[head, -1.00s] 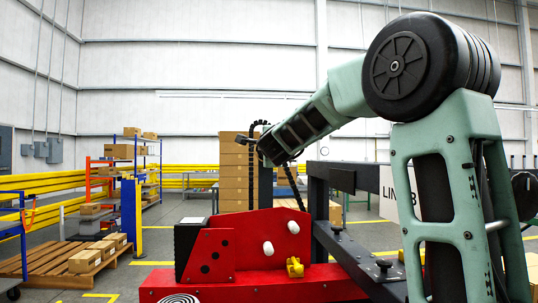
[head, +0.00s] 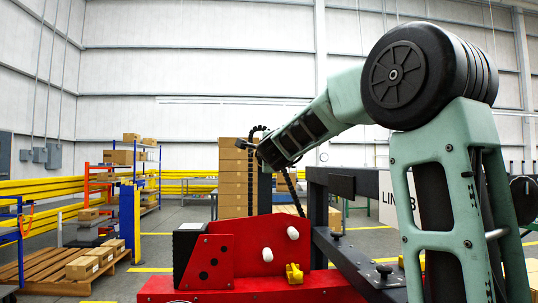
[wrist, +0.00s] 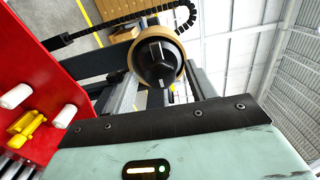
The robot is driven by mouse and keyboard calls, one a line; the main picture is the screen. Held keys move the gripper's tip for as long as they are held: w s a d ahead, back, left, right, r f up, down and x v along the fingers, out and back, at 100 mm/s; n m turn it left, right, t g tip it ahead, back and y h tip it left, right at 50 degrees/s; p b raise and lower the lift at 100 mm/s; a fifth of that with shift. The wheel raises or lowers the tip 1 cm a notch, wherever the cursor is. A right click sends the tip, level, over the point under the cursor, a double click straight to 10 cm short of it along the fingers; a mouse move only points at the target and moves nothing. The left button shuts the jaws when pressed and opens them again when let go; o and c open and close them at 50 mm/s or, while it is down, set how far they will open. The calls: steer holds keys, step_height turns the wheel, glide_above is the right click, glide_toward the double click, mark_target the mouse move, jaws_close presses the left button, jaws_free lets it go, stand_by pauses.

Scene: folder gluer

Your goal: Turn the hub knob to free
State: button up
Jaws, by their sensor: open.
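In the wrist view a round black knob (wrist: 157,62) with a raised grip bar and pale marks sits in front of a tan ring, taken to be the hub. Lettering by the knob is too small to read. My gripper (wrist: 163,92) shows behind its pale green housing with a black edge; its parts lie to either side below the knob, apart, and its jaws are open. I cannot tell whether they touch the knob. In the head view the far end of my arm is over the machine, and the gripper and knob cannot be made out there.
The red machine plate (head: 262,246) carries white rollers and a yellow block (head: 294,273). A dark frame beam (head: 350,182) with a line sign runs to the right. A black cable chain (wrist: 125,20) arcs near the knob. Stacked cartons (head: 236,185) stand behind.

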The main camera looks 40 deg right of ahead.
steer(key=p+v, duration=1.2)
steer(key=v, duration=0.5)
steer(key=shift+s+a+p, duration=0.15)
steer(key=shift+p, duration=0.2)
